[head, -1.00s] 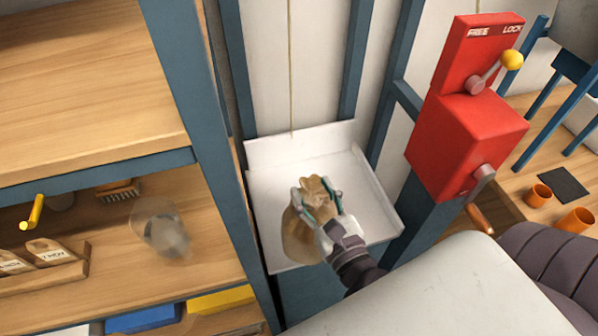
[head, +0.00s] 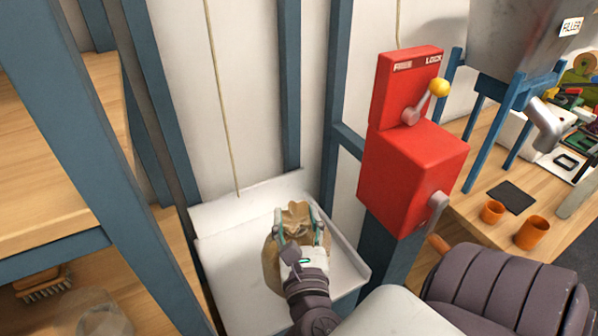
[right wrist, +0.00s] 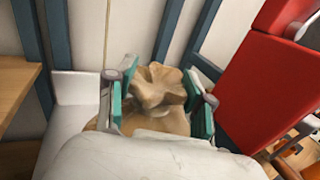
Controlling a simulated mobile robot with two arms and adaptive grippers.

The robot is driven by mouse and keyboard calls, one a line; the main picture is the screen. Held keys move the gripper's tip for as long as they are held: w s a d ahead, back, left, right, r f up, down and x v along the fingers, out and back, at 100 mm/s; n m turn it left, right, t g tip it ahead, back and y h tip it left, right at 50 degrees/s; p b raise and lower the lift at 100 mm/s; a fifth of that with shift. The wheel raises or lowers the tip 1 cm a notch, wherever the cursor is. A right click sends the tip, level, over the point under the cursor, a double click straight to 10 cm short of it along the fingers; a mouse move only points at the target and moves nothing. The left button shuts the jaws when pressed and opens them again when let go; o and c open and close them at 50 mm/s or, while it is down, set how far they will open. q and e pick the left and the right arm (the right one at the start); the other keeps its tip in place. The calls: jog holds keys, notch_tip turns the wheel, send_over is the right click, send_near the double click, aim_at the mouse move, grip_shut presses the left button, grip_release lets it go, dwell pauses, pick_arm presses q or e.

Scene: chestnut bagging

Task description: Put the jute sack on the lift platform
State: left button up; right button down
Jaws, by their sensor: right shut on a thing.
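The tan jute sack (head: 271,262) is at the white lift platform (head: 228,262), upright, with its gathered neck pointing up. My right gripper (head: 297,218) is shut on the sack's neck, one finger on each side. In the right wrist view the sack (right wrist: 160,95) sits between the teal pads of the gripper (right wrist: 157,103). The sack's base is hidden by the gripper and arm, so I cannot tell whether it touches the platform. My left gripper is not in view.
A red box (head: 405,165) with a FREE/LOCK lever (head: 425,100) stands right of the platform. Blue posts (head: 150,90) frame the lift. A wooden shelf (head: 50,160) is at left. Orange cups (head: 532,233) stand on the right bench.

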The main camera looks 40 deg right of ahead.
jog(key=w+a+f+b, duration=0.1)
jog(key=w+f+b, duration=0.6)
jog(key=w+f, duration=0.1)
jog(key=shift+w+a+f, duration=0.15)
jog(key=shift+w+f, duration=0.2)
jog(key=shift+f, duration=0.15)
jog(key=shift+f+b, duration=0.2)
jog(key=shift+b, duration=0.15)
jog(key=shift+c, duration=2.2)
grip_release()
jog(key=shift+a, duration=0.1)
